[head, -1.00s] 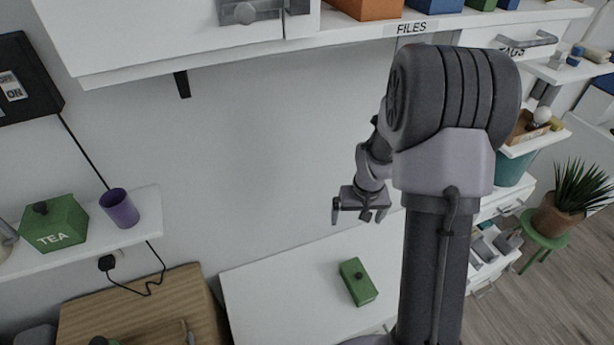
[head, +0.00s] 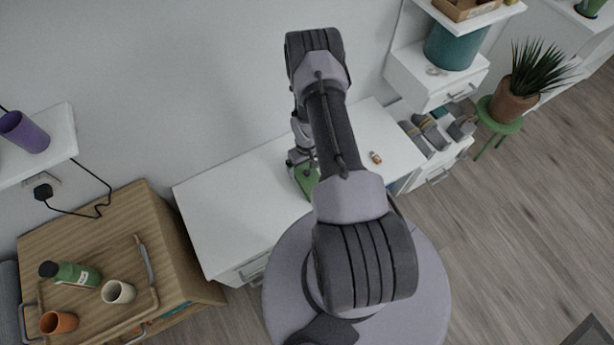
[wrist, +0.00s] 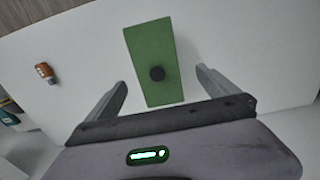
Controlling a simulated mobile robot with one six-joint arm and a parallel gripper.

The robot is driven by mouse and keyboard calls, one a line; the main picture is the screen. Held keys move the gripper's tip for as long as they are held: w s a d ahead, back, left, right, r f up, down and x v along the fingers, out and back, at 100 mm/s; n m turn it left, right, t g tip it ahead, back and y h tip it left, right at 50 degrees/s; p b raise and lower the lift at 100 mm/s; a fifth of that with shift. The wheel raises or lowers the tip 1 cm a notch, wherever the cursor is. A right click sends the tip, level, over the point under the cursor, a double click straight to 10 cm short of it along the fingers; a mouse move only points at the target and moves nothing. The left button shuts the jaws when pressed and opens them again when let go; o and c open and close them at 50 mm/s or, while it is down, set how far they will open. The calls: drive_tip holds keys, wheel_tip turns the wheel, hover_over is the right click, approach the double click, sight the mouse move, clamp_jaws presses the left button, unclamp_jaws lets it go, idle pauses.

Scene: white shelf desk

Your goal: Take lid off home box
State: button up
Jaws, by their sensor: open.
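A green box with a green lid and a round dark knob, the home box (wrist: 152,45), sits on the white desk top. The knob (wrist: 157,73) is near the middle of the lid in the wrist view. In the head view the box (head: 304,180) is partly hidden by my arm. My gripper (wrist: 162,83) is open above the box. Its fingers are apart to the left and right of the knob and hold nothing. The lid is on the box. I cannot tell the exact height of the fingers over it.
A small orange-brown object (head: 375,157) lies on the white desk (head: 225,205) right of the box. A wooden cabinet at left bears a tray (head: 95,318) with a green bottle (head: 70,273) and two cups. An open drawer (head: 435,140) is at right. The desk's left part is clear.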

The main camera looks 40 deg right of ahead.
sight(308, 174)
drive_tip(key=f, duration=0.1)
drive_tip(key=f+b, duration=0.1)
drive_tip(key=f, duration=0.1)
drive_tip(key=f+b, duration=0.1)
drive_tip(key=shift+s+d+f, duration=0.15)
drive_tip(key=shift+s+f, duration=0.2)
drive_tip(key=shift+r, duration=0.15)
drive_tip(key=c, duration=1.5)
drive_tip(key=shift+o, duration=0.2)
drive_tip(key=shift+r, duration=0.1)
